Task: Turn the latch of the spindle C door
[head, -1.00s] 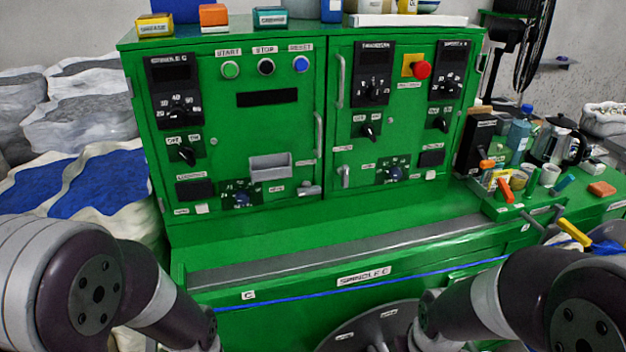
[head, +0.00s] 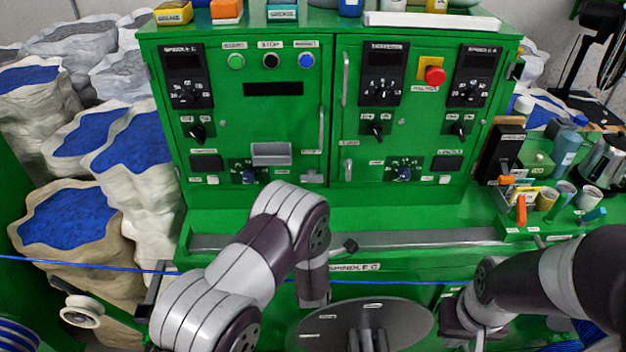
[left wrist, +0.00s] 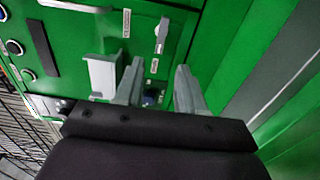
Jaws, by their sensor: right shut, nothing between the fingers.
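The spindle C door (head: 225,120) is the left green cabinet door, shut, with its label at the top left. Its grey latch (head: 313,178) is low on the door's right edge, below a long handle. The latch also shows in the left wrist view (left wrist: 162,36), between two white labels. My left gripper (left wrist: 158,78) is open and empty in that view, its two fingers apart in front of the panel, short of the latch. In the head view my left arm hides it. My right gripper (head: 462,322) is shut and empty at the lower right, by the round plate.
A grey tray (head: 271,154) sticks out from the door left of the latch. A blue cable (head: 120,266) runs across in front of the bench. Cups and bottles crowd the right bench. Sacks (head: 75,218) stand at left.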

